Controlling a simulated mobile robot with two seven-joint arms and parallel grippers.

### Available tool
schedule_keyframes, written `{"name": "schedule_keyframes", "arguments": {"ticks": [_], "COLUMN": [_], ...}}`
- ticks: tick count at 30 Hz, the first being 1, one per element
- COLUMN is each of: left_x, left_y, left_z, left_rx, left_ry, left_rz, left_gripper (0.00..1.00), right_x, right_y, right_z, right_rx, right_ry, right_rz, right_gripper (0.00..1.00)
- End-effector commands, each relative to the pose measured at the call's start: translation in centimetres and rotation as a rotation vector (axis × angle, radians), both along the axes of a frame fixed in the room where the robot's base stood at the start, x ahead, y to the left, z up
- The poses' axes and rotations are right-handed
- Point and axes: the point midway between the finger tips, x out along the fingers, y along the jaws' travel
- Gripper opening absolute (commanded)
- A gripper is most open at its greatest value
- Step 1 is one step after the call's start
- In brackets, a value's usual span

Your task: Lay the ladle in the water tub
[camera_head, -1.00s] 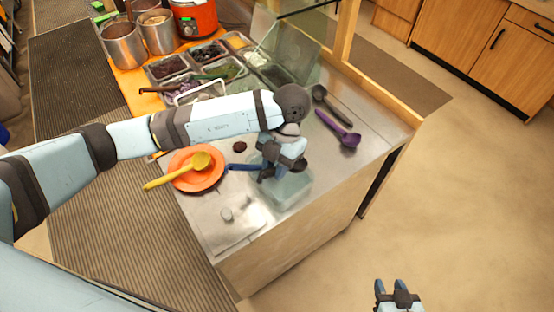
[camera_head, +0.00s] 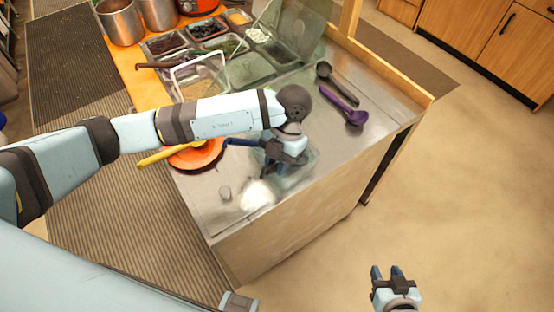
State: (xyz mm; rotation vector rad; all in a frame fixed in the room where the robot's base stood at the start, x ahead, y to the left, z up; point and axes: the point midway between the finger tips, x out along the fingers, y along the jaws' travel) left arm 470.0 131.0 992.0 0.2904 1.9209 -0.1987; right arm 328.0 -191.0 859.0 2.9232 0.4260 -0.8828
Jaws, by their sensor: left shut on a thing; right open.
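My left gripper (camera_head: 272,158) is shut on the blue ladle (camera_head: 238,142), whose handle sticks out to the left. The ladle's bowl end is hidden by the gripper. The clear water tub (camera_head: 303,166) stands on the steel counter right at and below the gripper, partly covered by it. I cannot tell whether the ladle touches the tub. My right gripper (camera_head: 386,272) is open and empty, over the floor at the lower right, away from the counter.
A yellow ladle (camera_head: 157,157) lies on the orange plate (camera_head: 200,158) at the left. A purple ladle (camera_head: 345,107) and a dark ladle (camera_head: 337,82) lie on the counter's right. Topping pans (camera_head: 208,30) and pots (camera_head: 120,22) stand behind.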

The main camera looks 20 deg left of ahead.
Motion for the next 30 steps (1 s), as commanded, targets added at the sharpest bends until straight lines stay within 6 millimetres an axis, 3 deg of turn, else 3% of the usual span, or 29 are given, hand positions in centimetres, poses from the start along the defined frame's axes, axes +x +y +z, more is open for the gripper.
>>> {"name": "schedule_keyframes", "arguments": {"ticks": [8,9,12,13,23,30], "left_x": [0.0,0.0,0.0,0.0,0.2,1.7], "left_y": [0.0,0.0,0.0,0.0,0.0,-0.5], "left_z": [-0.1,-0.1,-0.1,-0.1,0.2,3.8], "left_rx": [0.000,0.000,0.000,0.000,0.001,-0.002], "left_ry": [-0.001,-0.001,-0.001,-0.001,-0.001,-0.006], "left_rz": [0.000,0.000,0.000,0.000,0.000,0.000], "left_gripper": [0.00,0.29,0.52,0.55,0.55,0.55], "right_x": [0.0,0.0,0.1,0.1,0.0,0.0], "right_y": [0.0,-0.1,-0.2,-0.2,-0.4,-0.4], "right_z": [-0.1,-0.1,-0.1,-0.2,-0.5,-1.3], "right_rx": [-0.001,-0.001,-0.003,-0.003,-0.006,-0.006], "right_ry": [-0.002,-0.004,-0.003,-0.003,0.000,-0.001], "right_rz": [0.001,0.000,-0.001,-0.001,-0.003,-0.003], "right_gripper": [0.43,0.43,0.43,0.43,0.43,0.43]}}
